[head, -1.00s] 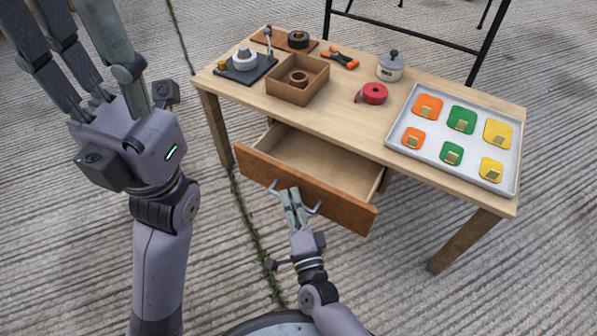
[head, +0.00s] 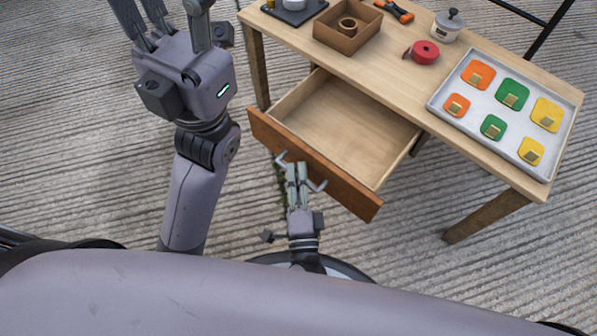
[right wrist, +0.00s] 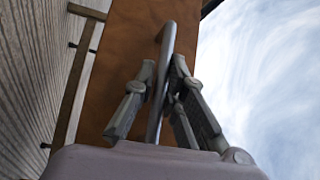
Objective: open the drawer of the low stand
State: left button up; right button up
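The low stand (head: 400,95) is a light wooden table. Its drawer (head: 345,125) is pulled well out, and the inside looks empty. The brown drawer front (head: 340,186) carries a grey bar handle (head: 319,187). My right gripper (head: 297,166) is at the handle, its fingers closed around the bar. In the right wrist view the handle (right wrist: 167,45) runs between the fingers of my right gripper (right wrist: 163,68), against the drawer front (right wrist: 125,60). My left gripper (head: 142,12) is raised at the upper left, fingers apart and empty, with its tips partly cut off.
On the stand's top are a tray (head: 440,98) with coloured pieces, a red roll (head: 426,52), a lidded pot (head: 447,25), a brown box (head: 347,42) and an orange-handled tool (head: 394,11). The ridged concrete floor is clear in front of the drawer's right end.

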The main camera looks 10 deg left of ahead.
jog(key=o, duration=0.4)
jog(key=shift+c, duration=0.2)
jog(key=v, duration=0.7)
jog(key=shift+s, duration=0.25)
